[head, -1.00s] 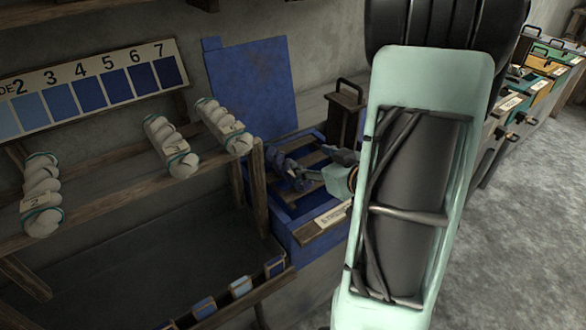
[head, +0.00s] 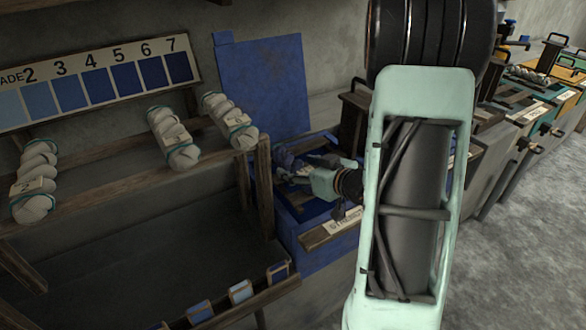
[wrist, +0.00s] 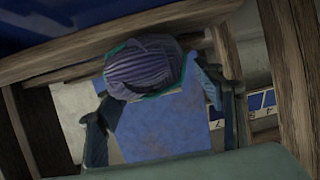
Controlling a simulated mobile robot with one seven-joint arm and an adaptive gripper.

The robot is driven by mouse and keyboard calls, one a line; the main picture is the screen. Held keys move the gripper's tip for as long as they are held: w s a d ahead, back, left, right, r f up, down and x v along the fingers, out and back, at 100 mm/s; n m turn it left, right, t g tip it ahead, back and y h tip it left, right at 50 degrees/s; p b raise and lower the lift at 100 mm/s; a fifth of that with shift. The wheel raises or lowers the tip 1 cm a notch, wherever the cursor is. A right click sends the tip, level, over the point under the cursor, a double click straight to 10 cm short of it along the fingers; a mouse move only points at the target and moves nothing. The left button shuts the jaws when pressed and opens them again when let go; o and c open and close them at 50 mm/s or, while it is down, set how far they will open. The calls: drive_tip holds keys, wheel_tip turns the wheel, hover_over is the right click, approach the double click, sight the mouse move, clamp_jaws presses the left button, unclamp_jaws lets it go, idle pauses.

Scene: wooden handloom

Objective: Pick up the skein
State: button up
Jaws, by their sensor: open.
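A dark blue-grey skein (head: 284,158) is at the blue vat box, partly hidden by my gripper (head: 298,173). In the wrist view the skein (wrist: 145,68) is a striped purple-grey bundle with a teal tie. It lies against a wooden bar, ahead of and between the spread fingers of my gripper (wrist: 152,98). The fingers are open, one on each side; the right finger is close to the skein's end. Contact cannot be told.
White skeins (head: 174,140) with teal ties hang on a wooden rack (head: 110,200) at left. The vat's raised blue lid (head: 262,85) stands behind. A numbered shade board (head: 95,82) hangs on the wall. More coloured vats (head: 530,105) line the right.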

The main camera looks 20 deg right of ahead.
sight(293, 164)
drive_tip(key=x, duration=0.3)
drive_tip(key=shift+w+f, duration=0.1)
drive_tip(key=shift+w, duration=0.15)
drive_tip(key=shift+c, duration=0.2)
drive_tip(key=c, duration=1.3)
